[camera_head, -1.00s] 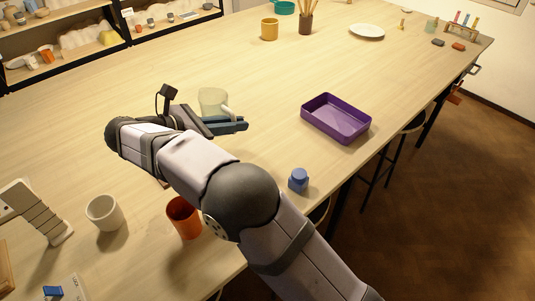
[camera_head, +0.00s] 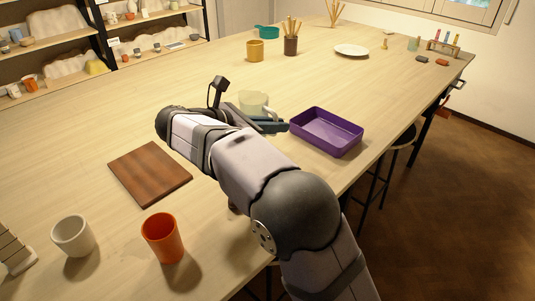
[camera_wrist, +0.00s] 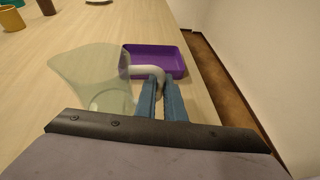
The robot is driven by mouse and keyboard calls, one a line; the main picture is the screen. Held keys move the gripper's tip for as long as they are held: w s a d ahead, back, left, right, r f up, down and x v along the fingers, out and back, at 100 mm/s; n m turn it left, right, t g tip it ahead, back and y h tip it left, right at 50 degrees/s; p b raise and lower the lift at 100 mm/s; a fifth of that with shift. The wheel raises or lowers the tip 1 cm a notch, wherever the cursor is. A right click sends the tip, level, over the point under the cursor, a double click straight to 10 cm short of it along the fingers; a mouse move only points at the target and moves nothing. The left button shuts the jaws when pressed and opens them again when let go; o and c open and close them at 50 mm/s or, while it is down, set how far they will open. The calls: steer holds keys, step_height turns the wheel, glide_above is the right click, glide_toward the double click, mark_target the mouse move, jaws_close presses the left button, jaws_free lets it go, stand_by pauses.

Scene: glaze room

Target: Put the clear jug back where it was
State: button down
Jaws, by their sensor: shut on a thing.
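The clear jug (camera_head: 252,103) is a pale, see-through vessel with a whitish handle. My gripper (camera_head: 272,124) is shut on the jug's handle, just left of the purple tray in the head view. In the wrist view the jug (camera_wrist: 98,78) is at the left, and the blue fingers of my gripper (camera_wrist: 161,98) close on its white handle (camera_wrist: 148,71). The jug looks upright. My arm and fingers hide its lower part in the head view, so I cannot tell whether its base touches the table.
The purple tray (camera_head: 358,141) is empty, close to the jug's right. A brown board (camera_head: 150,174) lies bare at left. An orange cup (camera_head: 162,238) and a white cup (camera_head: 73,236) stand at the front. A yellow mug (camera_head: 255,50) and brush pot (camera_head: 291,46) stand farther back.

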steer(key=shift+f, duration=4.05)
steer(key=shift+f, duration=0.1)
steer(key=c, duration=1.8)
jaws_free()
steer(key=shift+c, duration=0.2)
steer(key=v, duration=1.2)
